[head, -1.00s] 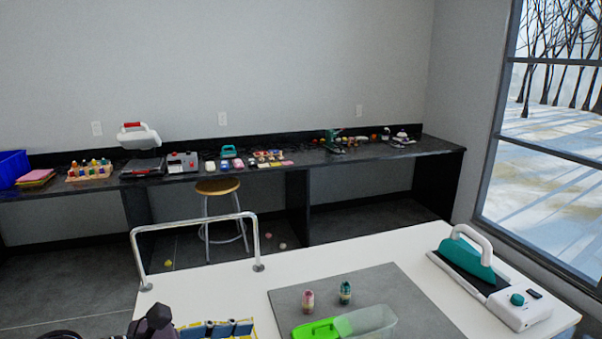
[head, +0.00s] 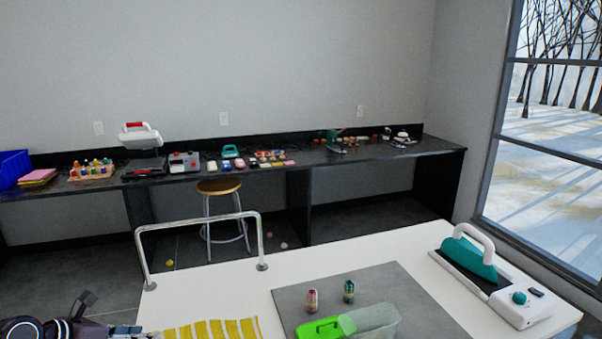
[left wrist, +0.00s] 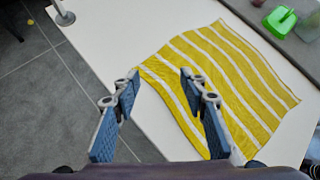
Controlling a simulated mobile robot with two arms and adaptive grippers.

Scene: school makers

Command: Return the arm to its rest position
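My left gripper (left wrist: 158,85) is open in the left wrist view, its two blue-padded fingers spread apart with nothing between them. It hangs above the left edge of the white table, beside and partly over a yellow-and-white striped cloth (left wrist: 235,75). In the head view my left arm shows at the bottom left corner, left of the striped cloth (head: 212,330), with the gripper (head: 125,331) partly cut off by the lower edge. The cloth lies on the table. My right gripper does not show in either view.
A grey mat (head: 400,300) holds two small bottles, a pink one (head: 312,300) and a green one (head: 348,291), and a green-and-clear box (head: 345,324). A metal rail (head: 198,223) rises at the table's far left edge.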

